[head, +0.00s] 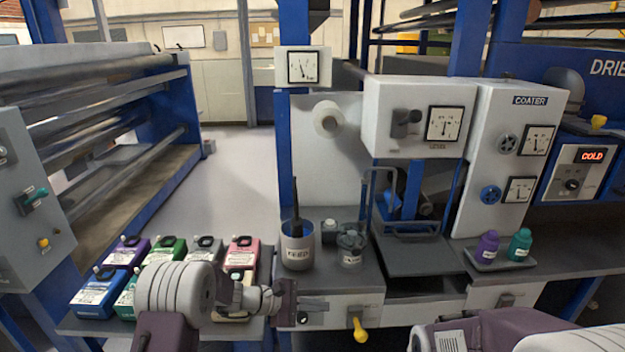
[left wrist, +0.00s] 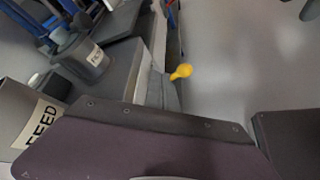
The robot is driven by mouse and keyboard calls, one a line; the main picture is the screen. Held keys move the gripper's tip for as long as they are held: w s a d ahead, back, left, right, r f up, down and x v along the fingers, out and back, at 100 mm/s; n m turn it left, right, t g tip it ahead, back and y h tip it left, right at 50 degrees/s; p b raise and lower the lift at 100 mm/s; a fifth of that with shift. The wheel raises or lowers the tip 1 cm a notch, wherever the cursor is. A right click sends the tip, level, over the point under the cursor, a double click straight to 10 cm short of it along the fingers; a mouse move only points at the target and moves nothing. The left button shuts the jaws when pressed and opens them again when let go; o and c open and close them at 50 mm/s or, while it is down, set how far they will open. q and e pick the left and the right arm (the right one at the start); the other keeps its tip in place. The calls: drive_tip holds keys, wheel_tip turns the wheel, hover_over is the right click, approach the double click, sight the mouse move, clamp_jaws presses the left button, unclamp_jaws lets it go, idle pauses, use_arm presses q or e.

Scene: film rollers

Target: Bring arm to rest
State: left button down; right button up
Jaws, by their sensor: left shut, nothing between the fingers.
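My left gripper (head: 286,302) is shut and empty in the head view. It is in front of the bench's front panel, below the FEED pot and left of a yellow-handled valve. Its arm reaches in from the bottom left, over the front of the bottle tray. In the left wrist view a dark, purple-brown part of my own arm or gripper fills the lower middle, and the fingertips cannot be made out. Part of my right arm (head: 500,333) shows at the bottom right of the head view. Its gripper is out of view.
Several coloured labelled packs, one blue (head: 97,294), sit at left.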

use_arm(q)
drive_tip(key=s+a+r+m+g+y+p, duration=0.25)
drive_tip(key=s+r+m+p, duration=0.2)
drive_tip(key=s+r, duration=0.6)
drive_tip(key=s+a+f+m+y+p, duration=0.1)
drive_tip(key=s+a+f+m+y, duration=0.2)
drive_tip(key=s+a+m+y, duration=0.6)
drive_tip(key=shift+s+a+p, duration=0.35)
drive_tip(key=shift+s+a, duration=1.65)
drive_tip(key=shift+a, duration=2.05)
use_arm(e)
wheel_tip(320, 180, up, 8)
drive_tip(key=shift+r, duration=0.25)
